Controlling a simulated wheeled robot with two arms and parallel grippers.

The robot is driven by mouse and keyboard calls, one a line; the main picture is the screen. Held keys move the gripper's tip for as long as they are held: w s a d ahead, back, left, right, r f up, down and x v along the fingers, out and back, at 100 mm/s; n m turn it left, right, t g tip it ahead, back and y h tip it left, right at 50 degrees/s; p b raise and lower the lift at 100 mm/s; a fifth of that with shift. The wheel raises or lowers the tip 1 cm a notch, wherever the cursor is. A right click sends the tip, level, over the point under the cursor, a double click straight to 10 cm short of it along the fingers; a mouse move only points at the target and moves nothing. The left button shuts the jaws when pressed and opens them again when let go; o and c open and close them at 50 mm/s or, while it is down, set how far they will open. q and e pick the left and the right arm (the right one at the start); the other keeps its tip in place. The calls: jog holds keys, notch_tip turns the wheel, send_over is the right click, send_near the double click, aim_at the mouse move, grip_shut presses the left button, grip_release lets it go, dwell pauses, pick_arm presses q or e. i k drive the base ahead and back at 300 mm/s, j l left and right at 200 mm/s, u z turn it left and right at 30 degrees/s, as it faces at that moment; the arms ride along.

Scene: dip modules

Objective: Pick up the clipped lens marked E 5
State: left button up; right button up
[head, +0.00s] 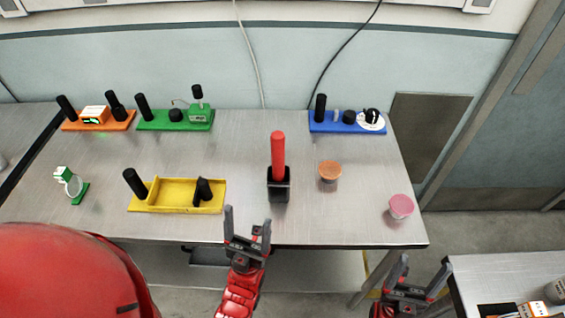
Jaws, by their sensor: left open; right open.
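A round clear lens (73,185) with a white clip at its upper left stands by a small green base at the left end of the metal table; any marking on it is too small to read. My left gripper (247,221) is open and empty at the table's front edge, well to the right of the lens. My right gripper (424,267) is open and empty, lower right, beyond the table's front edge. Neither gripper touches the lens.
A yellow tray (170,208) with black pegs lies between the lens and my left gripper. A black holder with a red rod (278,155) stands mid-table. Orange (330,172) and pink (401,206) lidded cups stand right. Orange, green and blue modules line the back.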

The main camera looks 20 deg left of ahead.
aim_at(74, 188)
jog(key=u, duration=2.1)
jog(key=i+j+u, duration=0.15)
jog(key=i+j, duration=0.2)
jog(key=j, duration=0.2)
jog(key=i, duration=0.25)
